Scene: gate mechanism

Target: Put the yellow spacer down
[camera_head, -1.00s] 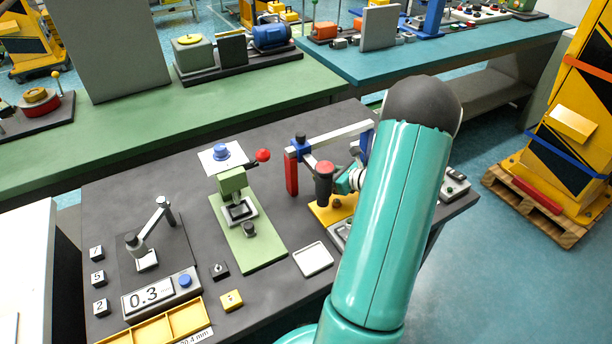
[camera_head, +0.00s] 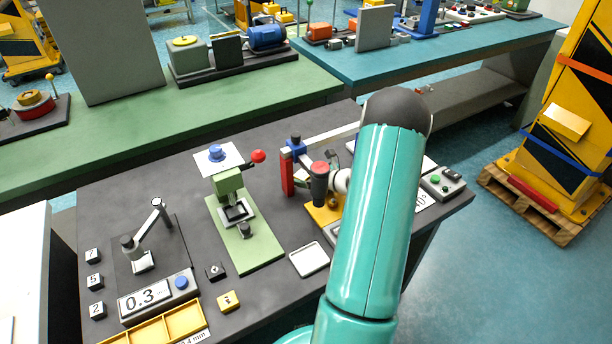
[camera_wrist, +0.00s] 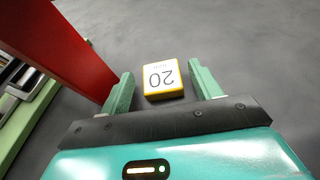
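The yellow spacer (camera_wrist: 163,79), a small yellow block with a white top marked 20, shows in the wrist view on the dark grey surface. My gripper (camera_wrist: 160,68) is open around it, with a green finger on each side. A narrow gap shows between the spacer and each finger. I cannot tell its exact height off the surface. In the head view my arm and the fixture hide this spacer and most of my gripper.
A red post (camera_wrist: 72,52) stands close beside my left finger; it also shows in the head view (camera_head: 287,175). The green press base (camera_head: 262,245) is left of it. Another yellow block (camera_head: 229,301) lies near the gauge (camera_head: 145,303). A white-rimmed tray (camera_head: 309,260) lies in front.

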